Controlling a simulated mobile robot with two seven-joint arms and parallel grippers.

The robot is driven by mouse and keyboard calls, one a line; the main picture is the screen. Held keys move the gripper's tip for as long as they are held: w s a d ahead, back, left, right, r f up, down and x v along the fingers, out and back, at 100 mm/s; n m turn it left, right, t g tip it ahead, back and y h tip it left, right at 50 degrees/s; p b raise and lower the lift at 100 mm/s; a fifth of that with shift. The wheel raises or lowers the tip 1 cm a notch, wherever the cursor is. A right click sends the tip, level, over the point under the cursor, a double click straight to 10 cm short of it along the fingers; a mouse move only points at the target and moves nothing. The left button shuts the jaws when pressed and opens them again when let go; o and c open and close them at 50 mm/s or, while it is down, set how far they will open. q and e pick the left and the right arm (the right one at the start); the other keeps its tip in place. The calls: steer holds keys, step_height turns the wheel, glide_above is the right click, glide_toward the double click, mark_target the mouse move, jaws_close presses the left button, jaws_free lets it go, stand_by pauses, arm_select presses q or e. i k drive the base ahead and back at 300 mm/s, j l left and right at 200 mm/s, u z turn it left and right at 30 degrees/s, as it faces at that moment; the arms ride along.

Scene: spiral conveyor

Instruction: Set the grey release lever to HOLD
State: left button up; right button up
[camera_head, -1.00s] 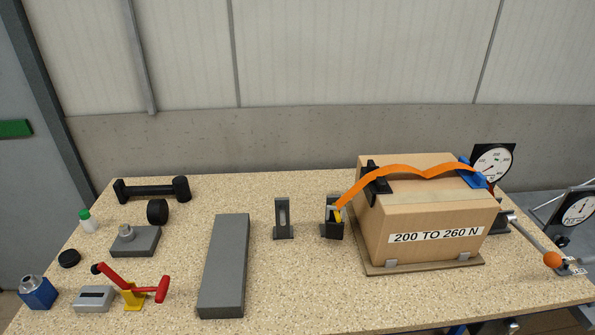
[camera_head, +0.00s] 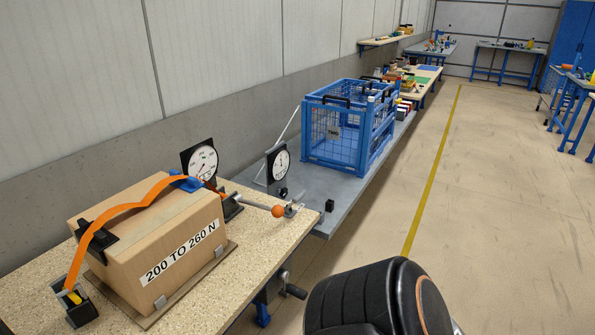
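A grey lever rod (camera_head: 252,203) with an orange ball knob (camera_head: 278,211) reaches right from the black foot of a dial gauge (camera_head: 203,162), at the right end of the speckled bench. A small pale fitting with a marked plate (camera_head: 292,210) sits just beyond the knob; its marks are too small to read. I cannot tell which of these is the grey release lever, or which setting is HOLD. Neither of my gripper jaws shows. A dark rounded part, probably of my own arm, is at the bottom.
A cardboard box (camera_head: 150,238) labelled "200 TO 260 N", with an orange strap (camera_head: 125,212) over it, stands on the speckled bench (camera_head: 222,300). A second dial (camera_head: 278,165) and a blue wire cage (camera_head: 345,125) stand on the grey bench beyond. The floor at right is clear.

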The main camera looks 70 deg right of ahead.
mark_target(300, 195)
steer(key=z, duration=2.35)
